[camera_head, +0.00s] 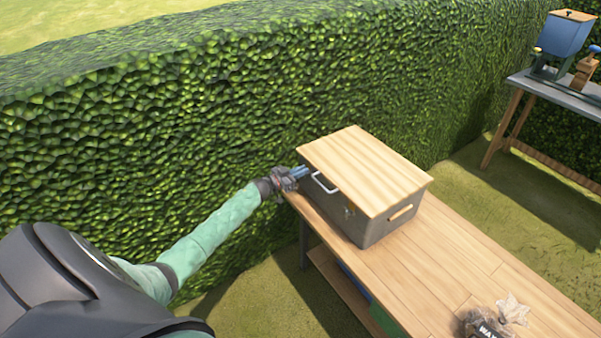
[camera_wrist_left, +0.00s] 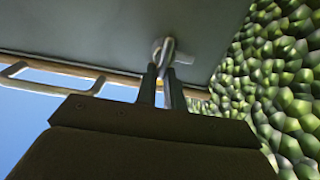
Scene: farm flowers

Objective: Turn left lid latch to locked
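A grey box with a pale wooden lid (camera_head: 365,168) stands on a wooden bench. My left gripper (camera_head: 301,173) is at the left end of the box's front, just left of the metal handle (camera_head: 324,183), and covers the left latch in the head view. In the left wrist view, the silver left lid latch (camera_wrist_left: 163,50) sits between the tips of my left gripper (camera_wrist_left: 162,72). The fingers are close together with the latch in the narrow gap, against the grey wall. The latch's exact turn is hard to read. My right gripper is not in view.
Another small latch (camera_head: 348,211) is right of the handle. A hedge (camera_head: 150,130) stands close behind the box and my left arm.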

